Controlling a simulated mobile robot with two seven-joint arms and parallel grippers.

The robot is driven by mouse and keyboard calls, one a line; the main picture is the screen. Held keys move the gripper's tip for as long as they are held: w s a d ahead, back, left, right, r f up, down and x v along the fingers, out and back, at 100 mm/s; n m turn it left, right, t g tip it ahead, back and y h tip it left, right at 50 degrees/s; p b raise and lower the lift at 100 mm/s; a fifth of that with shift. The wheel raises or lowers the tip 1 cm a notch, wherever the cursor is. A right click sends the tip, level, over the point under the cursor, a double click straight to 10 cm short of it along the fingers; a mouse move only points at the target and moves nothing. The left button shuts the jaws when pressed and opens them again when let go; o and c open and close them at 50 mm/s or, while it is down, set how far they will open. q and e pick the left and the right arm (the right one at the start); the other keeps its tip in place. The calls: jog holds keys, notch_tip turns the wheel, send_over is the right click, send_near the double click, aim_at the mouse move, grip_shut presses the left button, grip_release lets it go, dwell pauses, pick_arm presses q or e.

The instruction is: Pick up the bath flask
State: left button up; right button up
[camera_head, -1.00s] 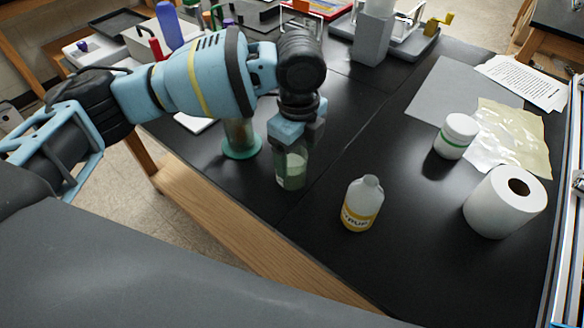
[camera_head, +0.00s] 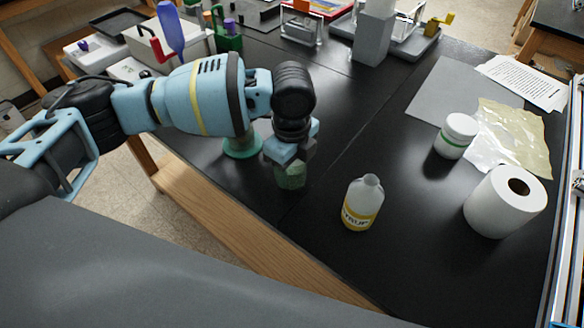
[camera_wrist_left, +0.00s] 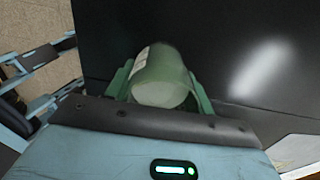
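The bath flask, a pale greenish see-through vessel (camera_head: 290,178), stands on the black bench below my left gripper (camera_head: 289,160). Its upper part is hidden by the gripper in the head view. In the left wrist view the flask (camera_wrist_left: 163,80) lies between the two green fingers of my left gripper (camera_wrist_left: 162,88), one on each side, very close to its wall. I cannot tell whether the fingers press on it. My right gripper is not in view.
A yellow-labelled syrup bottle (camera_head: 362,203) stands right of the flask. A green round base (camera_head: 242,146) is close on the left, partly behind my arm. A white jar (camera_head: 456,136) and paper roll (camera_head: 505,202) stand farther right. The bench's wooden front edge (camera_head: 230,215) is near.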

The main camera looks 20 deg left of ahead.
pick_arm(q)
jog(key=c, duration=0.5)
jog(key=shift+r, duration=0.2)
jog(key=shift+r, duration=1.4)
jog(key=shift+s+r, duration=0.15)
jog(key=shift+r, duration=0.05)
jog(key=s+a, duration=0.1)
jog(key=s, duration=0.2)
jog(key=s+a, duration=0.1)
jog(key=s, duration=0.2)
jog(key=s+a+r+p, duration=0.1)
jog(key=s, duration=0.2)
jog(key=shift+s+a, duration=0.3)
jog(key=shift+s, duration=0.05)
jog(key=shift+s+a+r, duration=0.1)
jog(key=shift+s+a, duration=0.2)
jog(key=shift+s, duration=0.5)
jog(key=shift+s+a+r, duration=0.1)
jog(key=shift+s+a, duration=0.15)
jog(key=shift+s, duration=0.55)
jog(key=shift+s+a, duration=0.3)
jog(key=shift+s, duration=0.5)
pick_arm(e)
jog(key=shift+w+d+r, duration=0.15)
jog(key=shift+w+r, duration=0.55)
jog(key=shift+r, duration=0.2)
pick_arm(q)
jog(key=shift+s, duration=0.1)
